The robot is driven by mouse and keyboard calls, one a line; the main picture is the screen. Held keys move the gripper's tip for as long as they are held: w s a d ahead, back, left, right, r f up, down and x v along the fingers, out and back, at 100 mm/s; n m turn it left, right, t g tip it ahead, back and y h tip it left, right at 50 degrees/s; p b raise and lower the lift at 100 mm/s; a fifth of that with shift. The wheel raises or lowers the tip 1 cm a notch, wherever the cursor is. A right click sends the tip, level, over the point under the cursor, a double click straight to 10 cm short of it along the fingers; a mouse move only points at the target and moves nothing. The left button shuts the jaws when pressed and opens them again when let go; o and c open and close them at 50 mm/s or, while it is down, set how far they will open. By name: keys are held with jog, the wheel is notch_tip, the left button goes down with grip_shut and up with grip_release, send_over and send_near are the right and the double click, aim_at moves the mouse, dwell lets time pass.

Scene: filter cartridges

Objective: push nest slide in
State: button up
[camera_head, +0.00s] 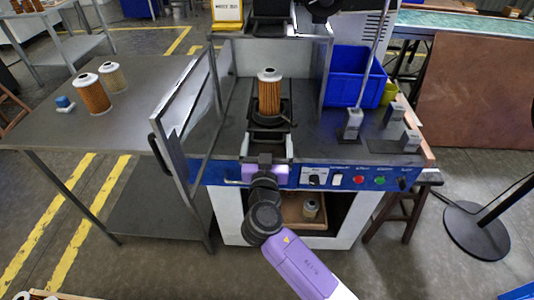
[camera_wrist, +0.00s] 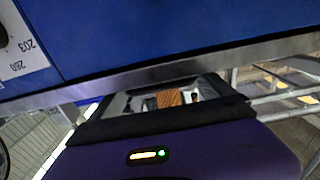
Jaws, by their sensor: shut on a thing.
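The nest slide (camera_head: 268,146) runs front to back on the machine's bench and reaches its front edge. A dark round nest (camera_head: 285,112) on it holds an upright orange pleated cartridge (camera_head: 268,97) with a white top cap. My purple gripper (camera_head: 265,164) is at the front end of the slide, above the blue panel, and is shut on the slide's front, which it mostly hides. In the wrist view my gripper (camera_wrist: 180,140) fills the bottom, and a bit of orange pleating (camera_wrist: 168,98) shows beyond it. The fingertips are hard to make out.
An open clear guard door (camera_head: 185,105) stands left of the slide. A side table (camera_head: 110,125) holds two cartridges and a small blue-and-white item. A blue bin (camera_head: 350,78) and grey fixtures stand on the right. The blue panel (camera_head: 335,179) carries buttons below.

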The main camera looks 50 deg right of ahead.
jog(key=shift+w+a, duration=0.15)
jog(key=shift+a, duration=0.1)
jog(key=o, duration=1.8)
jog(key=shift+b+v, duration=0.6)
jog(key=shift+v, duration=3.3)
jog(key=shift+d, duration=0.1)
